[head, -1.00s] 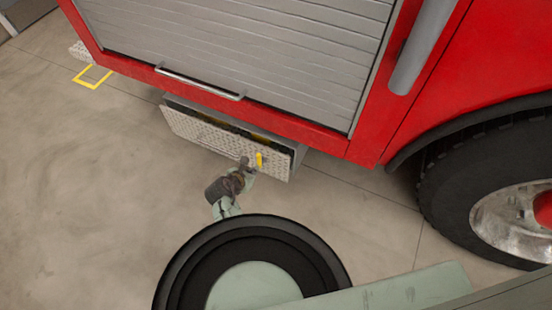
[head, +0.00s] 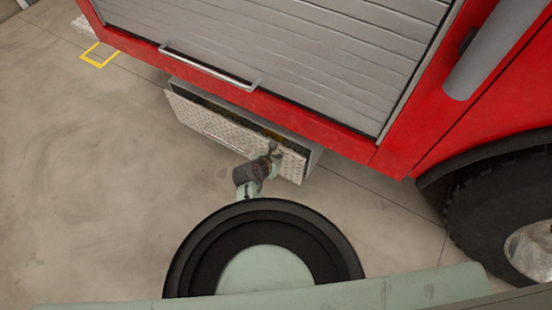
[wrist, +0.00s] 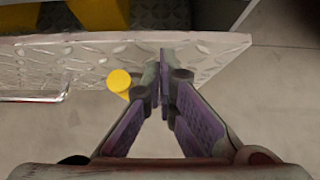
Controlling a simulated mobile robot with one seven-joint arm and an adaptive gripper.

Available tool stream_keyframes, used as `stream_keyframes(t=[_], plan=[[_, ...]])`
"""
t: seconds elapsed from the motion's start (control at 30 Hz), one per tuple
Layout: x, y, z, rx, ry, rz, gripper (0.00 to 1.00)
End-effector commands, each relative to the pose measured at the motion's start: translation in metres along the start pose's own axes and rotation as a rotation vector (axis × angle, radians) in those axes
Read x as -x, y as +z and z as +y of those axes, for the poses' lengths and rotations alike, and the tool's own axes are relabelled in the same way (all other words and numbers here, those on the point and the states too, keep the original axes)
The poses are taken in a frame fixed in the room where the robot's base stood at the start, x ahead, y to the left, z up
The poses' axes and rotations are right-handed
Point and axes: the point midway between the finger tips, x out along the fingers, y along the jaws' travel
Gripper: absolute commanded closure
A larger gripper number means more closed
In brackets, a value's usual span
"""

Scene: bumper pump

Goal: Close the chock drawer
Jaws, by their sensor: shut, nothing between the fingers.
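The chock drawer (head: 222,127) sits under the red truck body, pulled part way out. Its diamond-plate front stands away from the truck, and the dark inside shows behind its top edge. The front also fills the upper left of the wrist view (wrist: 50,60), with yellow blocks (wrist: 100,12) inside. A yellow knob (wrist: 119,82) is on the front, just left of my fingers. My gripper (head: 274,150) is shut and empty at the right part of the front. In the wrist view its fingertips (wrist: 164,55) overlap the front; I cannot tell whether they touch it.
A grey roller shutter (head: 290,50) with a bar handle (head: 208,68) is above the drawer. A wheel (head: 500,210) stands at the right. Yellow floor marking (head: 98,56) lies at the far left. The concrete floor (head: 90,190) to the left is clear.

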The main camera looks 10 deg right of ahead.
Motion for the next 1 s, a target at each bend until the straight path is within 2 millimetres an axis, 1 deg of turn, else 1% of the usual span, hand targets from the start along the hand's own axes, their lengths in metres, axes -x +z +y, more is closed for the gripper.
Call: stream_keyframes(t=[0.3, 0.37, 0.5, 0.57, 0.67, 1.0], plan=[[0.0, 0.001, 0.0, 0.001, 0.0, 0.0, 1.0], [-0.002, 0.005, 0.0, 0.002, -0.001, 0.0, 1.0], [-0.014, 0.02, 0.0, 0.003, -0.001, -0.003, 1.0], [-0.018, 0.022, 0.0, 0.002, -0.002, -0.002, 1.0], [-0.021, 0.021, 0.0, 0.001, -0.001, 0.0, 1.0], [-0.019, 0.02, 0.001, 0.002, -0.001, 0.0, 1.0]])
